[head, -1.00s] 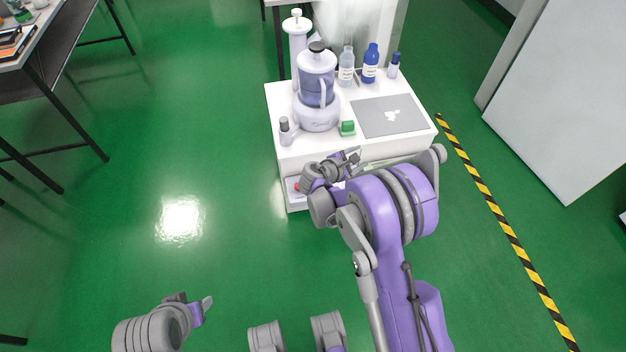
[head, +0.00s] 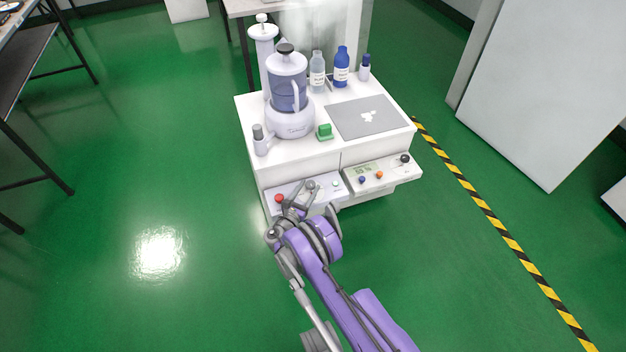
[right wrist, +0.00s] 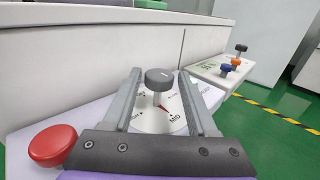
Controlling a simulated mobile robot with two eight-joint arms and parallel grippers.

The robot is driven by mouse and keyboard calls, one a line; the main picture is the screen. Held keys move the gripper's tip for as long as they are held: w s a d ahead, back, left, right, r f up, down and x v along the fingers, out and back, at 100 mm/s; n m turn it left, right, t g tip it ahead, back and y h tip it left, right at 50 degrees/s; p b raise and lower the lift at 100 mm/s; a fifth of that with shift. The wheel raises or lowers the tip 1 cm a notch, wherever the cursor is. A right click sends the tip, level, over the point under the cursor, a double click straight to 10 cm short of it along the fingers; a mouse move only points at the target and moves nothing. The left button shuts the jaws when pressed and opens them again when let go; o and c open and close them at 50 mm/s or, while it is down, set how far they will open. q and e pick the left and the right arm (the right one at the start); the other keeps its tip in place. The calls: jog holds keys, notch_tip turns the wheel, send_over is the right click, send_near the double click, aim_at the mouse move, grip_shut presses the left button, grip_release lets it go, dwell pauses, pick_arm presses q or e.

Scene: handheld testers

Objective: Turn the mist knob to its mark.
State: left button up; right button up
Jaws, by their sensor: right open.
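A dark grey round knob (right wrist: 158,78) stands on a short stem above a white dial (right wrist: 150,123) in the right wrist view. A light line shows on its top. The dial has a red mark near the word MID; its other labels are too small to read. My right gripper (right wrist: 160,74) is open, with one finger on each side of the knob and gaps showing between. In the head view my right gripper (head: 298,193) is at the left front panel of the white cart, beside the grey knob (head: 310,185). My left gripper is out of view.
A red button (right wrist: 52,145) sits just left of my right gripper. A second panel (head: 383,175) to the right carries blue, orange and black knobs. The white cart (head: 290,160) holds a mixer-like machine (head: 289,100), bottles and a grey plate (head: 368,117). Green floor around is clear.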

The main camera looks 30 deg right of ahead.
aim_at(312, 181)
jog(key=b+x, duration=0.1)
jog(key=x, duration=0.4)
jog(key=shift+w+d, duration=0.1)
grip_shut()
jog(key=shift+n+t+y, duration=0.3)
jog(key=shift+t, duration=0.3)
jog(key=n+t+y, duration=0.2)
jog(key=t+y, duration=0.1)
jog(key=shift+w+n+p, duration=0.25)
jog(key=shift+n+p, duration=0.05)
jog(key=shift+n, duration=0.1)
jog(key=shift+w+a+n+t+y, duration=0.15)
jog(key=shift+a+n+t+y, duration=0.15)
jog(key=shift+n+t+y, duration=0.65)
jog(key=shift+w+a+n+t+y, duration=0.15)
jog(key=shift+a+n+t+y, duration=0.35)
jog(key=shift+y, duration=0.65)
jog(key=shift+n+t+y, duration=0.25)
jog(key=shift+n+y, duration=0.3)
jog(key=shift+y, duration=0.05)
